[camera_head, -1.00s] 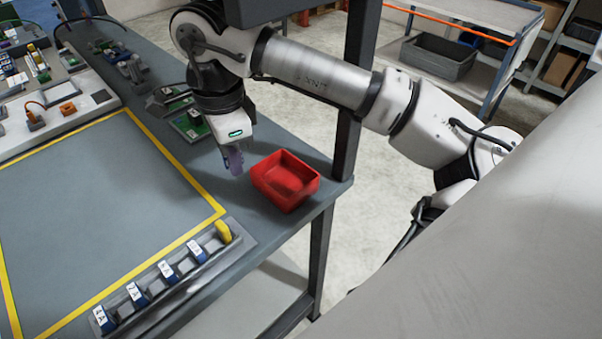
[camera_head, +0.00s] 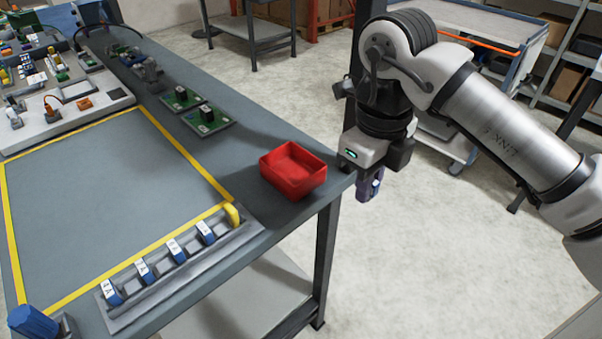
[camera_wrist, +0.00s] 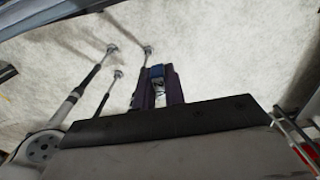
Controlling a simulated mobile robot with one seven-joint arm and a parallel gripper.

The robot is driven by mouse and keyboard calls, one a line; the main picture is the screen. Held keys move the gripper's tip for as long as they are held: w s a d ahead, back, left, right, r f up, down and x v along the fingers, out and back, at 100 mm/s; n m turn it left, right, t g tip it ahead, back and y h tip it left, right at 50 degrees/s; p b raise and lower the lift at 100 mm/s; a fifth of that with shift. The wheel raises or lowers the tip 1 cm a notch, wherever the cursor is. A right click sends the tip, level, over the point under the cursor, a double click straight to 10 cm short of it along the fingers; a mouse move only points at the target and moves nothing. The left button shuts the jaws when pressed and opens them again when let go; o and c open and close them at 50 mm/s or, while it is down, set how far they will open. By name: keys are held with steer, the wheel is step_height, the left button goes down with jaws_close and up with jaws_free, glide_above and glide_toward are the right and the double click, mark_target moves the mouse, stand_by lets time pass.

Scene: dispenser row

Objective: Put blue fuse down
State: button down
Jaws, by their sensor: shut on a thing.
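My gripper (camera_head: 371,186) hangs past the right edge of the workbench, over the open floor and to the right of the red bin. It is shut on a small blue fuse (camera_wrist: 157,72), which shows between the dark purple fingers in the wrist view. In the head view only a bit of the fuse (camera_head: 376,184) shows at the fingers. Several blue fuses with white labels (camera_head: 174,250) stand in a grey rack (camera_head: 150,302) along the bench's front edge. A yellow piece (camera_head: 231,214) stands at the rack's right end.
The red bin (camera_head: 293,187) sits at the bench's right corner and looks empty. Green circuit boards (camera_head: 208,118) lie behind it. The yellow-bordered area (camera_head: 110,200) is clear. A cart (camera_head: 480,30) stands behind my arm.

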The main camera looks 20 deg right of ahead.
steer(key=p, duration=0.5)
glide_toward(293, 175)
steer(key=shift+a+f, duration=0.1)
steer(key=shift+f, duration=0.45)
steer(key=shift+f+p, duration=0.55)
steer(key=shift+f, duration=2.15)
steer(key=shift+f, duration=0.2)
steer(key=c, duration=1.5)
jaws_free()
steer(key=shift+r, duration=0.1)
steer(key=shift+r+b, duration=0.85)
steer(key=shift+r, duration=3.05)
